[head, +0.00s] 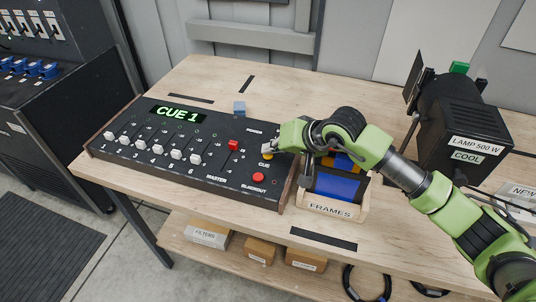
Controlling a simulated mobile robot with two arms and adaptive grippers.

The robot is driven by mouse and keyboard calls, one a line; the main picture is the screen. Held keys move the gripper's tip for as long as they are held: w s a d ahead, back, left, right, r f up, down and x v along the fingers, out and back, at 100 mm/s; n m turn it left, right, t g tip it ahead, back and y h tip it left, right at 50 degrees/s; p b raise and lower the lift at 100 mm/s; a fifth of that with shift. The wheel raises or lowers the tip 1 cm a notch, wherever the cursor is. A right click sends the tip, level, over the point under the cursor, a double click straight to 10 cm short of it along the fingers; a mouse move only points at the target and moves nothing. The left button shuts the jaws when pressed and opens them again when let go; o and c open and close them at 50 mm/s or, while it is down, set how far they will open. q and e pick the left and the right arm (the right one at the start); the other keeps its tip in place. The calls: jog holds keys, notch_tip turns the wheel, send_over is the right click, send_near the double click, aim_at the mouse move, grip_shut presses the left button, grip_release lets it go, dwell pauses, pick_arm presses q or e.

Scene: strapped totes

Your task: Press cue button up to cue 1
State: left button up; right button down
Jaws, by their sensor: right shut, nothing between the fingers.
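The dark control desk (185,183) stands on the wooden table, with white faders, a red master fader (233,145) and a red blackout button (258,177). Its display (178,114) reads "CUE 1" in green. The yellow cue button (267,156) is at the desk's right side, partly hidden by my right gripper (268,147). My right gripper is shut and empty, its fingertips at the yellow button. I cannot tell whether they touch it. My left gripper is not in view.
A wooden box labelled "FRAMES" (330,208) with coloured frames stands right of the desk, beneath my right arm. A black lamp (460,125) labelled "LAMP 500 W" and "COOL" is at right. Boxes (207,233) sit on the lower shelf.

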aim_at(271, 156)
jog(key=shift+f, duration=0.15)
dwell(0.4)
jog(key=shift+r, duration=0.8)
jog(key=shift+r, duration=0.1)
jog(key=shift+r+p, duration=0.5)
jog(key=shift+r, duration=1.95)
